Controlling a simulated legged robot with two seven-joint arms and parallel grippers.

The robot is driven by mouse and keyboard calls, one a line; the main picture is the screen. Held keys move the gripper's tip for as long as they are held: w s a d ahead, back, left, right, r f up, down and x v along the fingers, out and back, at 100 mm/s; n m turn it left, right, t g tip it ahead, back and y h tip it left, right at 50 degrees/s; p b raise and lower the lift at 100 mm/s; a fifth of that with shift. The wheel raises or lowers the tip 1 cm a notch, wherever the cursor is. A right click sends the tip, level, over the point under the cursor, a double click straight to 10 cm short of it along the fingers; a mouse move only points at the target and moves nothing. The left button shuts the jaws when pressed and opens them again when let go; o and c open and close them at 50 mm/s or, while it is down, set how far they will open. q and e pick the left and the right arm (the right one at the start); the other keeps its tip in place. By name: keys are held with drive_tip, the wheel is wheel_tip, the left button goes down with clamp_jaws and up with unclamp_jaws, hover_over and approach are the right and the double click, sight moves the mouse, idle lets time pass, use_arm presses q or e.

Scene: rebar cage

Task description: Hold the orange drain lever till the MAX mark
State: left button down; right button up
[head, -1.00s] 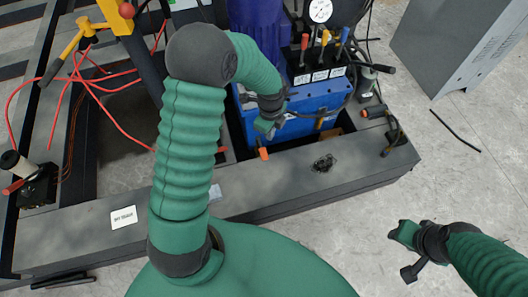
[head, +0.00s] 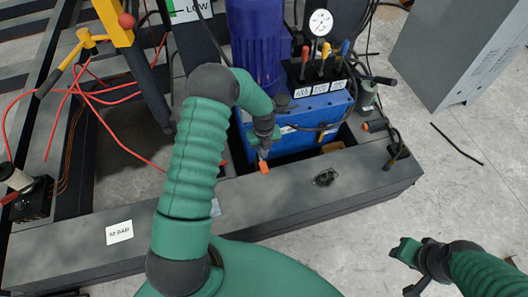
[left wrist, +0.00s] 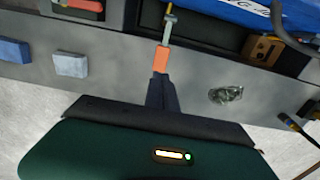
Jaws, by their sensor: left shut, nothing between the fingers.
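The orange drain lever (head: 264,168) sticks out at the front of the blue tank (head: 325,110), above the dark frame beam. In the left wrist view its orange grip (left wrist: 161,60) points at the camera, on a thin metal rod. My left gripper (head: 262,154) is at the lever in the head view. In the left wrist view its dark fingers (left wrist: 162,90) are shut, their tips right at the grip's near end, with nothing between them. Whether they touch it I cannot tell. My right gripper (head: 405,255) hangs away at the lower right. A MAX mark is not readable.
A dial gauge (head: 320,22) and coloured levers (head: 322,55) stand above the tank. A sign reading LOW (head: 188,9) is at the top. The dark beam (head: 290,200) runs across in front. A grey cabinet (head: 465,50) stands at right; the concrete floor there is mostly clear.

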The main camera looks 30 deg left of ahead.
sight(264, 168)
use_arm(q)
wheel_tip(264, 168, down, 10)
drive_tip(key=b, duration=0.3)
drive_tip(key=shift+r, duration=0.2)
